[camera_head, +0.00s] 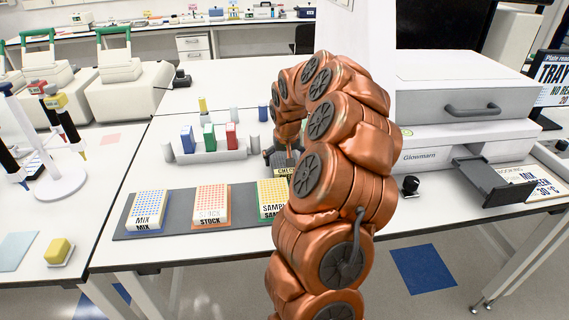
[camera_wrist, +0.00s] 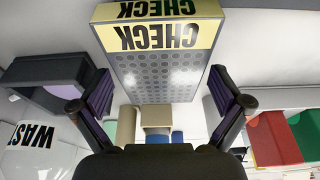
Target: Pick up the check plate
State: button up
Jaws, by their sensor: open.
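The check plate (camera_wrist: 158,62) fills the top middle of the wrist view. It is grey with rows of round wells and a yellow label reading CHECK, upside down there. In the head view only its yellow label edge (camera_head: 286,171) shows, with the rest hidden by my arm and gripper. My gripper (camera_wrist: 160,85) is open, with one purple-padded finger on each side of the plate's near part. I see no clear contact between the fingers and the plate. In the head view my gripper (camera_head: 282,158) is just above the label.
A dark mat (camera_head: 177,212) holds the MIX (camera_head: 148,208), STOCK (camera_head: 212,205) and SAMPLE (camera_head: 272,197) plates. A rack (camera_head: 208,153) with blue, green and red blocks stands left of my gripper. A white instrument (camera_head: 440,125) with a dark tray (camera_head: 492,182) stands right.

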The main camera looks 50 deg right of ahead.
jog(key=c, duration=1)
jog(key=shift+o, duration=0.2)
